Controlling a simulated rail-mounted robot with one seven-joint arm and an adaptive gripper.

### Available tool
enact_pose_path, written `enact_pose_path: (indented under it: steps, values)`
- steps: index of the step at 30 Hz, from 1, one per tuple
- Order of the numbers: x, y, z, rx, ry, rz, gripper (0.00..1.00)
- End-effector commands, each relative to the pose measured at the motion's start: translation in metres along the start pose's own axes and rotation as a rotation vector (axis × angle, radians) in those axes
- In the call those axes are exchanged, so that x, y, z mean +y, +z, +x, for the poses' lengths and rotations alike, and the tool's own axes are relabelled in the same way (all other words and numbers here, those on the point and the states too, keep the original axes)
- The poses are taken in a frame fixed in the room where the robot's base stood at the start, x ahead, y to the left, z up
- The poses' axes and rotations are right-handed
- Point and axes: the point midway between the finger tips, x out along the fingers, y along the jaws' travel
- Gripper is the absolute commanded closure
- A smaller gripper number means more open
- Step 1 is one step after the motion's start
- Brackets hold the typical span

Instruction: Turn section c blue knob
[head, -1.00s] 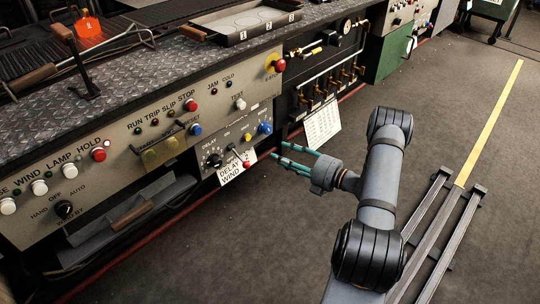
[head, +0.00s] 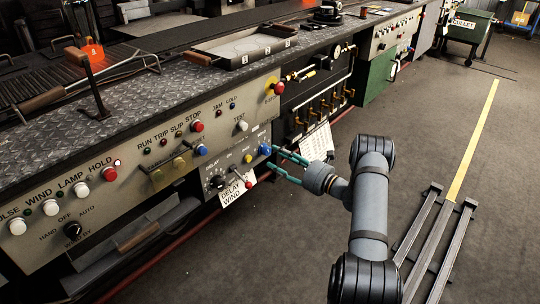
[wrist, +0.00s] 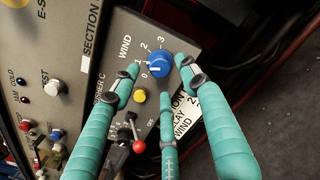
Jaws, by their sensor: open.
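The blue knob (wrist: 160,64) is on a grey panel (head: 233,163), under the label WIND with a dial marked 0 to 3. Its white pointer line points toward the 0 side in the wrist view. It also shows in the head view as a blue spot (head: 265,149). My gripper (head: 272,158) is at the panel's right end. In the wrist view my gripper (wrist: 158,78) has its teal fingers spread, two on either side of the knob and one below it. I cannot tell whether any finger touches the knob.
A yellow button (wrist: 139,96) and a red-tipped lever (wrist: 139,146) sit just below the knob. A black dial (head: 217,182) and a hanging DELAY WIND card (head: 237,190) are farther left. A pipe-filled bay (head: 318,100) lies right of the panel. The floor (head: 300,255) in front is clear.

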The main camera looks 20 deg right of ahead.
Motion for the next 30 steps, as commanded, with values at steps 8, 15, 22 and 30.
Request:
enact_pose_path:
  steps: [8,15,22,30]
  values:
    - [-0.001,-0.001,0.038,0.000,0.000,-0.001,0.56]
    - [0.000,0.000,0.044,0.000,-0.001,0.002,0.56]
    - [0.000,0.000,0.044,0.000,-0.001,0.002,0.61]
    - [0.000,0.000,0.044,0.000,-0.001,0.002,0.77]
